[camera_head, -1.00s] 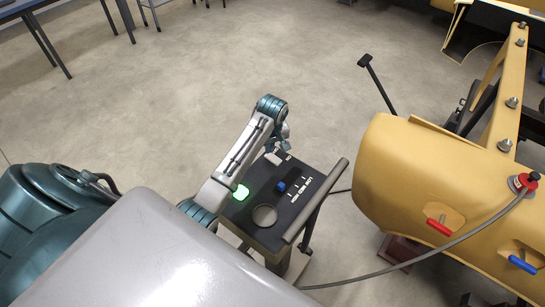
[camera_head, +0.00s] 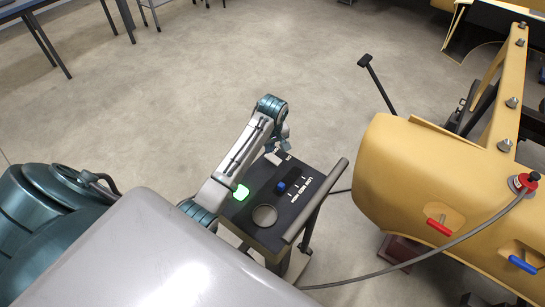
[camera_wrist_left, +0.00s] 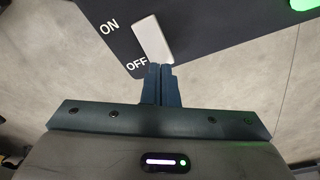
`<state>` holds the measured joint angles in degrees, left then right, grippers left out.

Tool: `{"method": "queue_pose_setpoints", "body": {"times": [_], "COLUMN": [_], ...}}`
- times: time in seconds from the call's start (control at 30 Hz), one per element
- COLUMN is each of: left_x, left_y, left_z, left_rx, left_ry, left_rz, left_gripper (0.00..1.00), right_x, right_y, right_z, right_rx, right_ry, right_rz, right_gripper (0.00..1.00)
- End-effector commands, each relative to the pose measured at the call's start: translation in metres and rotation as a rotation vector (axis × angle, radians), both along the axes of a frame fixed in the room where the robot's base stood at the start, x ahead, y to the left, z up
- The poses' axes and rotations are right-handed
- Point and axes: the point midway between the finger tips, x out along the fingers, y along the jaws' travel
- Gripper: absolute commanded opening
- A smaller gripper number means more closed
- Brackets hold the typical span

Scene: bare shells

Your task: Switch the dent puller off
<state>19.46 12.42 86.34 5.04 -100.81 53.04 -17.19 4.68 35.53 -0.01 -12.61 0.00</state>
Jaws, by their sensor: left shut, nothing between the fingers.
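The dent puller is a dark box with a sloped control panel (camera_head: 240,214) on a stand, low in the middle of the head view. Its green light (camera_head: 241,192) is lit and also shows in the wrist view (camera_wrist_left: 305,4). A white switch (camera_wrist_left: 151,38) stands between dark panel areas beside the ON and OFF labels; I cannot tell which way it is tipped. My left gripper (camera_wrist_left: 161,70) is shut and empty, its fingertips close to the switch's OFF end; I cannot tell if they touch. In the head view my arm partly hides the gripper. My right gripper is not in view.
The panel also has a blue knob (camera_head: 281,187) and a round dial (camera_head: 264,215). A handle bar (camera_head: 325,187) runs along its right edge. A grey cable (camera_head: 430,253) leads to a yellow body shell (camera_head: 400,170) at the right. The floor beyond is open.

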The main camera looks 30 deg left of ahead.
Motion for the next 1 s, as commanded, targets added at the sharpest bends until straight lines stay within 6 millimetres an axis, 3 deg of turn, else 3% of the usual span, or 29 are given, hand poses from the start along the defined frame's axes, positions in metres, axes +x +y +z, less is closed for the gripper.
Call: {"method": "queue_pose_setpoints", "body": {"times": [1.0], "left_x": [0.0], "left_y": [0.0], "left_z": [-0.011], "left_rx": [-0.001], "left_ry": [0.001], "left_rz": [0.0], "left_gripper": [0.0], "right_x": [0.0], "right_y": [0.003], "right_z": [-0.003], "right_rx": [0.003], "right_ry": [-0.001], "right_rz": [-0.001], "right_gripper": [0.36]}}
